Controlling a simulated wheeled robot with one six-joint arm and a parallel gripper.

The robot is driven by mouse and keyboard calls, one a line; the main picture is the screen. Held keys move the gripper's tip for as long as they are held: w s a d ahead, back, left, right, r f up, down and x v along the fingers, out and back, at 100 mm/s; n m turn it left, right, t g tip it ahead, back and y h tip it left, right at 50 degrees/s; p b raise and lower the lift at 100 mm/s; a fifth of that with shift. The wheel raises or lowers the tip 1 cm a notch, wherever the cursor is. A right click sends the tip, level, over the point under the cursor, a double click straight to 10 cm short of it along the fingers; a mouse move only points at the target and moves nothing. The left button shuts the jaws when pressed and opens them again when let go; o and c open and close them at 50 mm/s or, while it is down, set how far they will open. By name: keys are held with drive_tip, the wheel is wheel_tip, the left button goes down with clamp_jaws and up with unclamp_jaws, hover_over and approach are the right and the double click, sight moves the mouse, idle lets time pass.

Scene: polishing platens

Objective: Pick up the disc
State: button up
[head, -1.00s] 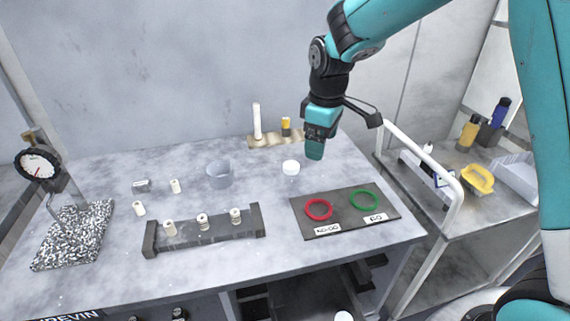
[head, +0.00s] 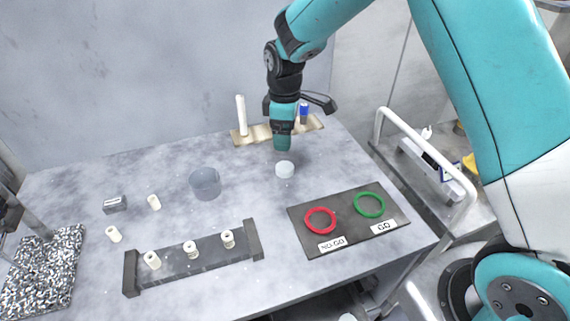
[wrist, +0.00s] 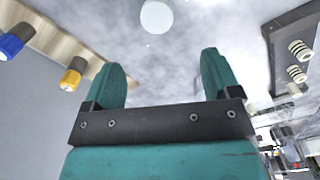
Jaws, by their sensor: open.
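The disc (head: 285,169) is small, round and white. It lies on the grey table (head: 330,172), behind the dark GO / NO GO plate. In the wrist view the disc (wrist: 156,16) shows near the top edge, beyond and between my fingertips. My gripper (head: 282,146) points down just above and behind the disc in the head view. In the wrist view my gripper (wrist: 160,72) has its two teal fingers apart, with nothing between them.
The dark plate (head: 340,240) carries a red ring (head: 320,221) and a green ring (head: 369,205). A rack (head: 200,258) holds white cylinders. A wooden strip (head: 250,135) with a white rod (head: 241,115) lies behind.

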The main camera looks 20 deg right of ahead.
drive_tip(key=p, duration=0.1)
hover_over(284, 166)
drive_tip(key=f, duration=0.6)
drive_tip(key=shift+s+a, duration=0.1)
drive_tip(key=shift+s, duration=0.2)
drive_tip(key=shift+w+f+p, duration=0.15)
drive_tip(key=shift+f+p, duration=0.6)
drive_tip(key=shift+f, duration=0.65)
drive_tip(key=shift+w+f+p, duration=0.15)
drive_tip(key=shift+f+p, duration=0.55)
drive_tip(key=shift+f, duration=0.65)
drive_tip(key=c, duration=1.1)
drive_tip(key=shift+o, duration=0.2)
